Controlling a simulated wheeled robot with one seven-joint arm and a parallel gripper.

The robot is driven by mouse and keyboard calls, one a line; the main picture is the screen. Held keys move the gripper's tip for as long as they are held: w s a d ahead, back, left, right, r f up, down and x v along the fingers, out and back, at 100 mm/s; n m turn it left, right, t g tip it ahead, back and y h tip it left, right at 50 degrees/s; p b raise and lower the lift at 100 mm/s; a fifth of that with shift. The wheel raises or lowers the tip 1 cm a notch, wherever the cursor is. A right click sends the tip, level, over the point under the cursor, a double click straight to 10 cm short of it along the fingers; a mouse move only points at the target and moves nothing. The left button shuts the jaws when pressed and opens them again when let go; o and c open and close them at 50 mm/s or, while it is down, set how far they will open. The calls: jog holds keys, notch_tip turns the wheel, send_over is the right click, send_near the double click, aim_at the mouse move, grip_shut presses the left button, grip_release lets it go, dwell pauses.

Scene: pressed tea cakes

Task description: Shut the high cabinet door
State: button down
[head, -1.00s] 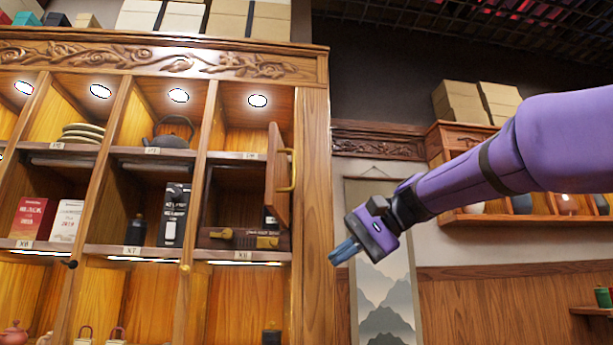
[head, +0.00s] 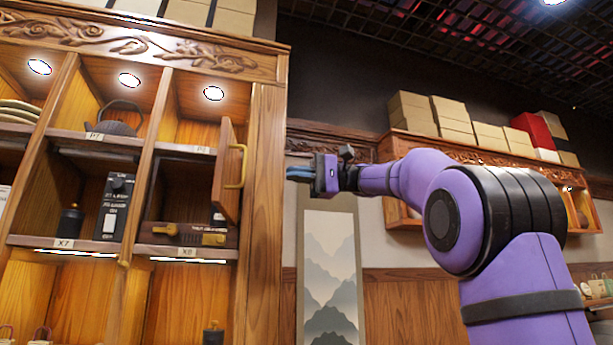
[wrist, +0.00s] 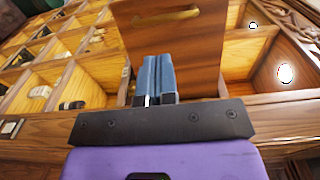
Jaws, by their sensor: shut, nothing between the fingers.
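The high cabinet door (head: 230,172) is a wooden panel with a brass handle (head: 242,166). It stands open, swung outward at the right side of the upper right compartment. In the wrist view the door (wrist: 185,50) is straight ahead, its brass handle (wrist: 166,16) near the top. My gripper (head: 290,174) is shut and empty, to the right of the door in the head view. Its blue fingers (wrist: 157,76) are together and overlap the lower part of the door in the wrist view. I cannot tell whether they touch it.
A wall shelf (head: 397,146) with boxes and a hanging scroll (head: 329,262) are to the right.

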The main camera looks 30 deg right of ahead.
aim_at(230, 176)
jog(key=x, duration=0.8)
jog(key=shift+a, duration=0.4)
jog(key=shift+w, duration=0.1)
